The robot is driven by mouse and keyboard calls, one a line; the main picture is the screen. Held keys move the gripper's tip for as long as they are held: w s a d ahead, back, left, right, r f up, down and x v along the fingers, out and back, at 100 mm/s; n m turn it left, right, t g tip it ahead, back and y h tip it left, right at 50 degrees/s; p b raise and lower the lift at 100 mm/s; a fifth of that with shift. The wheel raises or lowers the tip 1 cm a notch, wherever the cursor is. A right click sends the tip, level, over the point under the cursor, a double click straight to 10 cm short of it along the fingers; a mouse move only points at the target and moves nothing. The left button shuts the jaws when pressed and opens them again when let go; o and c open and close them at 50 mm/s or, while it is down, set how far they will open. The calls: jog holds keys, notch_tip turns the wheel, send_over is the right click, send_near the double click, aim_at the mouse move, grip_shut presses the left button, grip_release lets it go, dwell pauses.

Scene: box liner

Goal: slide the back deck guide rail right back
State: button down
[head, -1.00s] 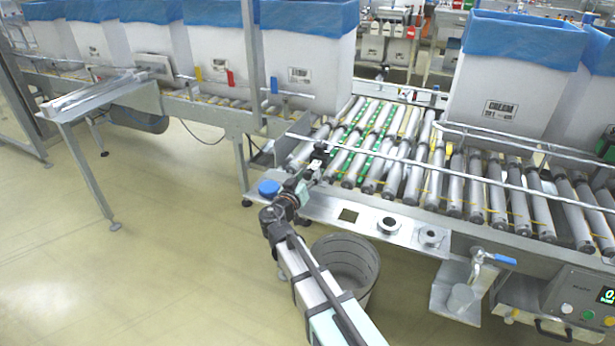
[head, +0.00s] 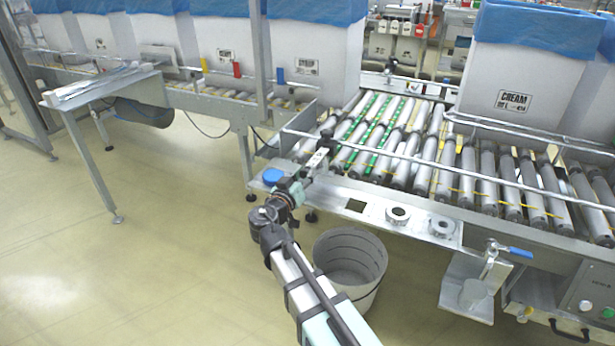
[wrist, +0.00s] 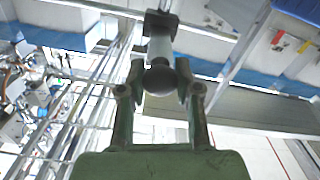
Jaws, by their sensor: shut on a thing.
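My gripper (head: 312,166) is at the near left edge of the roller deck (head: 400,150), by a dark handle (head: 327,143) on the near guide rail (head: 440,171). In the wrist view its fingers (wrist: 160,84) are shut on the dark round knob (wrist: 160,76). The knob sits at the end of a pale stem (wrist: 160,48) with a black clamp above it. A second rail with a dark knob (head: 389,68) runs along the far side of the deck and is apart from my gripper. The exact contact is too small to see in the head view.
A grey bin (head: 350,268) stands on the floor beside my arm. A metal shelf (head: 380,211) with round fittings runs along the deck's near edge. Blue-lined white boxes (head: 515,95) stand on the conveyor.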

jog(key=shift+s, duration=0.2)
jog(key=c, duration=0.8)
grip_release()
jog(key=shift+a, duration=0.1)
jog(key=shift+s, duration=0.1)
jog(key=v, duration=1.2)
